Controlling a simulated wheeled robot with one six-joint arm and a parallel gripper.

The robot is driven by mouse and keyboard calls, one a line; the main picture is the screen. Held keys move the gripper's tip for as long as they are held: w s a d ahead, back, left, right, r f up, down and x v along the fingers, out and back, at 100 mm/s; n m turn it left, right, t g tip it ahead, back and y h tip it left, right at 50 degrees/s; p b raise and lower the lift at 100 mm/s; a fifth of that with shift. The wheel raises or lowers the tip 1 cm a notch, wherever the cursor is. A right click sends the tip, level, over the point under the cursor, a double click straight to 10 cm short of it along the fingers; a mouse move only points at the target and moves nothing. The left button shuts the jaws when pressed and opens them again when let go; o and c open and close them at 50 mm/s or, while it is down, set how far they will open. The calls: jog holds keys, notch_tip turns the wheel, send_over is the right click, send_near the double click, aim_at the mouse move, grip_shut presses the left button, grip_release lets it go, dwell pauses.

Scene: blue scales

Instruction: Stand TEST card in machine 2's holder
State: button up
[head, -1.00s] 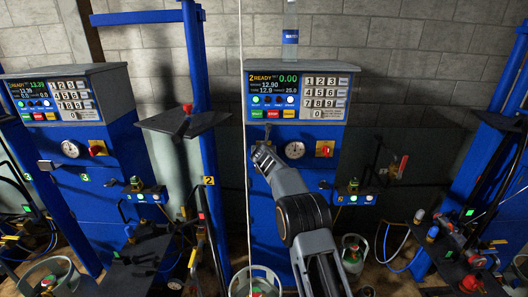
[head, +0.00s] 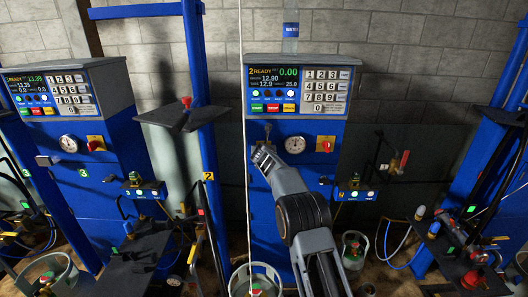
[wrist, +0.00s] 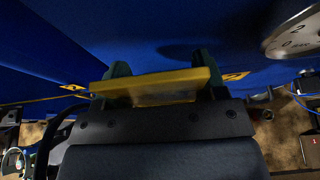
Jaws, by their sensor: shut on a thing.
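Machine 2 (head: 296,190) is the blue cabinet in the middle of the head view, with a lit "2 READY" display. My gripper (head: 262,153) is in front of its upper panel, left of the round gauge. In the wrist view my gripper (wrist: 160,79) is shut on a yellow card (wrist: 155,82), which lies across both fingers with its edge toward the camera. No lettering on the card can be read. A small dark fitting (head: 267,130) shows on the panel just above my gripper; I cannot tell whether it is the holder. The card is not clear in the head view.
A round gauge (head: 295,145) and a red knob on yellow (head: 325,144) sit right of my gripper. A thin pale line hangs left of it. Machine 3 (head: 100,165) stands at left. A blue post (head: 203,110) with a dark shelf is between the machines.

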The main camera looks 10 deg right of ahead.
jog(key=shift+f+b, duration=0.55)
jog(key=shift+f, duration=0.2)
jog(key=o, duration=0.9)
jog(key=shift+f, duration=0.1)
jog(key=shift+o, duration=0.7)
jog(key=shift+d, duration=0.15)
jog(key=shift+s, duration=0.1)
jog(key=shift+s+a+r+b, duration=0.25)
jog(key=shift+s+b, duration=0.15)
jog(key=shift+b, duration=0.1)
jog(key=b+v, duration=0.4)
jog(key=v, duration=0.8)
jog(key=shift+s, duration=0.3)
jog(key=shift+r, duration=0.2)
